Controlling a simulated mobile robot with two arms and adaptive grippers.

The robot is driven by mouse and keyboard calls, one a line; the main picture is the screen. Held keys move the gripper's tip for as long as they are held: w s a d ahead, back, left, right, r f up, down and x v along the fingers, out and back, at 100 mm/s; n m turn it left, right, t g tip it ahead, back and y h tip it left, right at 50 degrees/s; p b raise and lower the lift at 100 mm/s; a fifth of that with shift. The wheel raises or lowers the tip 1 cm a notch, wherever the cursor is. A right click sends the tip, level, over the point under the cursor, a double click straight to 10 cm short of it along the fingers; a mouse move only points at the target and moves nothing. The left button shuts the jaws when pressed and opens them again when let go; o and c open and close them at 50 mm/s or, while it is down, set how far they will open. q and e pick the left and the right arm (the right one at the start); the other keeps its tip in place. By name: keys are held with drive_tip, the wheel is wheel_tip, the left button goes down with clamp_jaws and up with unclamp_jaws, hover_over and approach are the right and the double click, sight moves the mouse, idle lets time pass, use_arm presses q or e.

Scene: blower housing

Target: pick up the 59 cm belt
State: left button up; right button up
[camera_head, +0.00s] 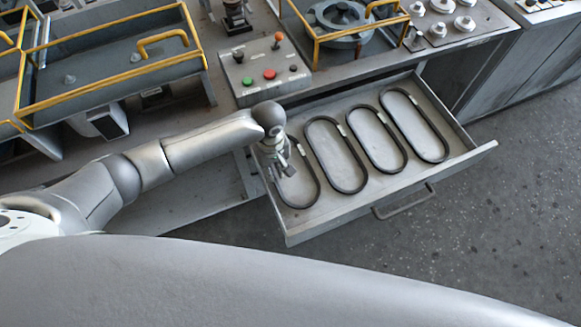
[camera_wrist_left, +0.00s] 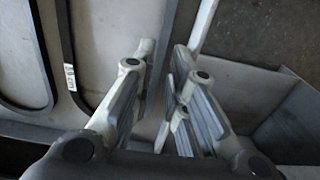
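Several black oval belts lie side by side in the open drawer. The leftmost belt (camera_head: 317,192) is partly hidden by my left gripper (camera_head: 281,176). In the left wrist view, this belt (camera_wrist_left: 65,40) has a white tag that seems to read 59 cm, though the first digits are small. My left gripper (camera_wrist_left: 155,110) is open there, its fingers apart, and a dark strand of the belt runs between them. I cannot tell whether the fingers touch it. My right gripper is not in view.
The grey drawer (camera_head: 345,208) has raised walls, and its left wall is close to my left gripper. A control box (camera_head: 265,70) with buttons stands behind it. Yellow-railed trays (camera_head: 110,75) are at the upper left. Other belts (camera_head: 335,155) lie to the right.

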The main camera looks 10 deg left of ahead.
use_arm(q)
drive_tip(key=f, duration=0.4)
drive_tip(key=shift+w+a, duration=0.2)
clamp_jaws()
wheel_tip(320, 180, up, 15)
drive_tip(key=p, duration=0.6)
idle(0.5)
